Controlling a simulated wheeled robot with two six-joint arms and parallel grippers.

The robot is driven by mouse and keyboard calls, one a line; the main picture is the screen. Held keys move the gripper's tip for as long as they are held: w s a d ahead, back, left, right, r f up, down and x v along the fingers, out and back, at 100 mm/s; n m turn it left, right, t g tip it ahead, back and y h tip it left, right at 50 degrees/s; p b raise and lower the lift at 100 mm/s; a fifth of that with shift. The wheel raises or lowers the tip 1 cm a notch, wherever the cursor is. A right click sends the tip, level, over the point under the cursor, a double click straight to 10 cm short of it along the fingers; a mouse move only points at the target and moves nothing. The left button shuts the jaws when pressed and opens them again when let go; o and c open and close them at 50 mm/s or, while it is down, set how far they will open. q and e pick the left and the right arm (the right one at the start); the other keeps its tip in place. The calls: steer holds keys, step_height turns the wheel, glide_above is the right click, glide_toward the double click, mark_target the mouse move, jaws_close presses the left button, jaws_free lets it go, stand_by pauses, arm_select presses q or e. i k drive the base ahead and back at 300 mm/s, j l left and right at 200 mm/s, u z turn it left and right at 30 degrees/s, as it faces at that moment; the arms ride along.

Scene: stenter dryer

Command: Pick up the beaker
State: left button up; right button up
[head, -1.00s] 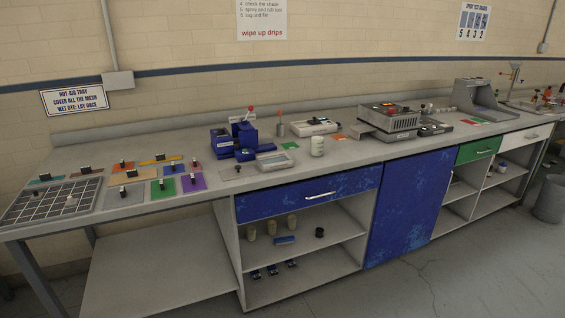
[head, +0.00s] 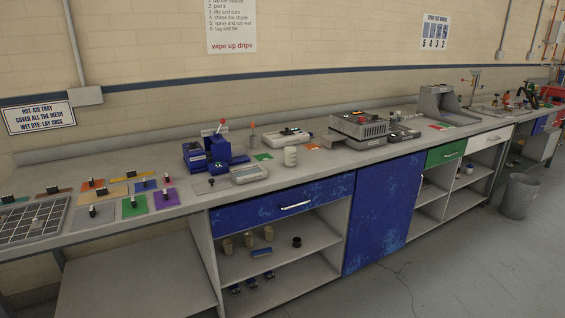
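I cannot make out a beaker for certain. A small white cylindrical container (head: 290,156) stands upright on the long grey bench, right of a blue machine (head: 210,150). Several small items (head: 508,100) stand on the far right end of the bench, too small to tell apart. Neither of my grippers is in view.
The bench (head: 330,165) runs along the wall, with a blue drawer (head: 280,207), open shelves and a blue door (head: 383,212) below. Coloured cards with dark clips lie at the left. A grey bin (head: 518,196) stands on the floor at right. The floor in front is clear.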

mark_target(291, 151)
steer(key=i+u, duration=0.2)
steer(key=i, duration=0.8)
